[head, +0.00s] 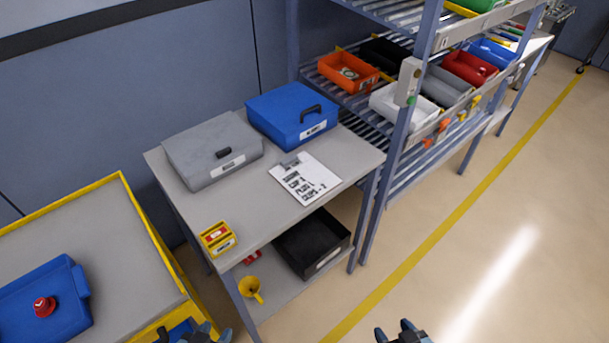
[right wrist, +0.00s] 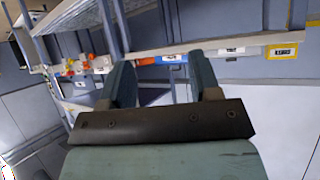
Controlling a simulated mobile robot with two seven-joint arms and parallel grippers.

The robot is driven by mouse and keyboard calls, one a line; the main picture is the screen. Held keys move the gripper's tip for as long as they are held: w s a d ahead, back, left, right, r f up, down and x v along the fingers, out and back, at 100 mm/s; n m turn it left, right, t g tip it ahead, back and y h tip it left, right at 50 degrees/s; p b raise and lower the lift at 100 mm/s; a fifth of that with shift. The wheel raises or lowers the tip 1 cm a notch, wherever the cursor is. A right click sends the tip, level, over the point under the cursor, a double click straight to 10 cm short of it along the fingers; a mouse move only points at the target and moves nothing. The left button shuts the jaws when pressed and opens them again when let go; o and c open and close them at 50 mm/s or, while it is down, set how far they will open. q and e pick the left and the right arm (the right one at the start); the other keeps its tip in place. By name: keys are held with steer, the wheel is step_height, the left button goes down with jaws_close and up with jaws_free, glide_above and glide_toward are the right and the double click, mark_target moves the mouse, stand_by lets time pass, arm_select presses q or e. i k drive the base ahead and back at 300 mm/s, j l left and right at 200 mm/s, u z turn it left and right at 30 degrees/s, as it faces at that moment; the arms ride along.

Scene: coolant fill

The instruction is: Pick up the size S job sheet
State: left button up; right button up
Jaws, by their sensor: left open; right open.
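A white sheet on a clipboard (head: 305,179) lies flat on the grey table, in front of the blue case. It bears several lines of dark print, and I cannot read a size on it with certainty. My left gripper (head: 202,330) shows at the bottom edge of the head view, open and empty, well short of the sheet. My right gripper (head: 403,329) is at the bottom edge further right, over the floor, open and empty. In the right wrist view its two fingers (right wrist: 164,85) stand apart with nothing between them.
The grey table (head: 260,212) holds a grey case (head: 195,160), a blue case (head: 275,118) and a small yellow box (head: 217,239). Its lower shelf holds a black bin (head: 300,255) and a yellow funnel (head: 250,288). A shelf rack with bins stands right; a yellow-edged cart (head: 95,230) stands left.

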mark_target(306, 178)
steer(key=i+l, duration=0.2)
steer(key=l, duration=0.15)
steer(key=i+l+u, duration=0.25)
steer(key=l+u, duration=0.2)
steer(key=i+l+u, duration=0.1)
steer(key=l+u, duration=0.15)
steer(key=l, duration=0.1)
